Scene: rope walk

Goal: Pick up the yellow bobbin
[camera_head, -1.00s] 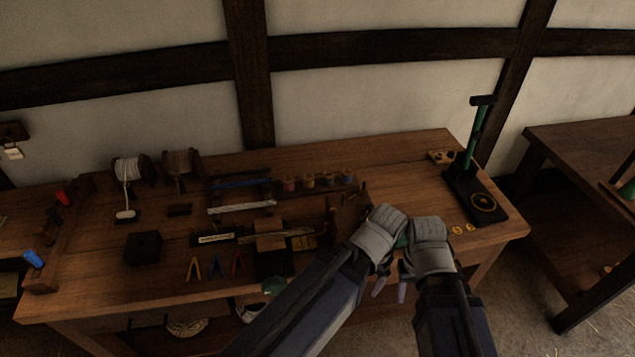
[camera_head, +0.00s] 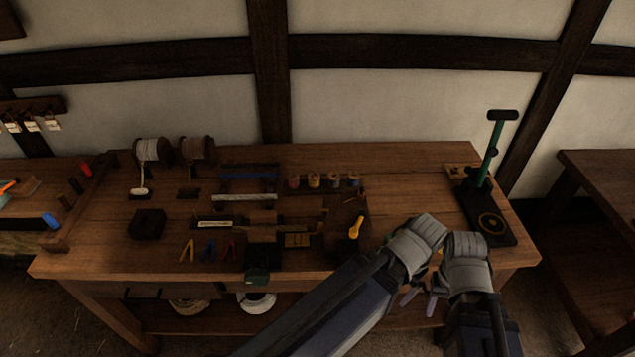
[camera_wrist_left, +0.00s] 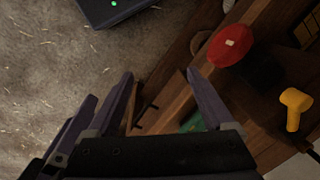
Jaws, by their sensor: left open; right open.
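The yellow bobbin (camera_head: 314,181) stands in a row of small bobbins at the back middle of the bench, seen in the head view. It is upright, between a reddish bobbin and a grey-blue one. My right gripper (camera_head: 419,300) is open and empty at the bench's front edge, right of and nearer than the bobbin. My left arm crosses from the lower left, and its gripper's fingers are mostly hidden in the head view. In the left wrist view my left gripper (camera_wrist_left: 160,75) is open with nothing between its fingers. I cannot make out the bobbin in that view.
Two large reels (camera_head: 152,151) stand at back left. A green-posted stand (camera_head: 490,215) is at right. Bare bench lies between the row and the stand.

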